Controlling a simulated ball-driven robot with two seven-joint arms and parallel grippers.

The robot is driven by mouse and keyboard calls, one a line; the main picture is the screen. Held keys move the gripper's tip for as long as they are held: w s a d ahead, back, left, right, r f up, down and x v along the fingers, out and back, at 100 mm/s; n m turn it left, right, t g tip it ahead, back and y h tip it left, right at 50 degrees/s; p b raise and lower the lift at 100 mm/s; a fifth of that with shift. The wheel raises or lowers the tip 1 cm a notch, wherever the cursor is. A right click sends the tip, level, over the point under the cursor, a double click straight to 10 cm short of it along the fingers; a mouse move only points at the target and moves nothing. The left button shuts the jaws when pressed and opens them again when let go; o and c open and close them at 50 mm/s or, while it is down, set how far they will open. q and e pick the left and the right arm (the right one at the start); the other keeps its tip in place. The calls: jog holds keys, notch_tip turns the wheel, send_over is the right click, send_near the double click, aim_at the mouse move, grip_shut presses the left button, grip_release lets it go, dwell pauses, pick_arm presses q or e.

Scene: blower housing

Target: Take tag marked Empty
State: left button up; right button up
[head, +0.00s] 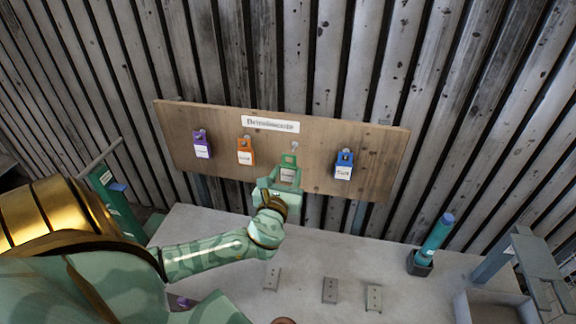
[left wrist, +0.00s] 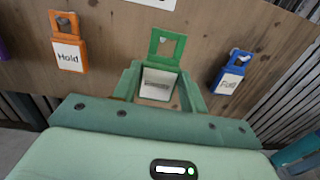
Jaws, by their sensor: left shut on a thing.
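A green tag (head: 288,172) with a white label stands in front of the wooden board (head: 222,122). In the left wrist view the green tag (left wrist: 166,46) shows its square holed top, and its label is too blurred to read. My left gripper (head: 283,184) is shut on the green tag's lower part, with one finger on each side in the left wrist view (left wrist: 160,88). A small hook (head: 295,146) shows just above the tag in the head view. I cannot tell whether the tag still touches the board. My right gripper is not in view.
Purple (head: 202,145), orange (head: 245,151) and blue (head: 343,165) tags hang on the board; the orange reads "Hold" and the blue seems to read "Full". Below is a pale table (head: 330,262) with small metal plates (head: 329,290) and a teal cylinder (head: 436,238) at right.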

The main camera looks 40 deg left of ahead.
pick_arm(q)
jog(key=shift+s+d, duration=0.1)
jog(key=shift+s, duration=0.1)
jog(key=p+v, duration=0.2)
jog(key=v, duration=0.6)
jog(key=shift+w+d, duration=0.1)
jog(key=shift+w, duration=0.05)
dwell(0.5)
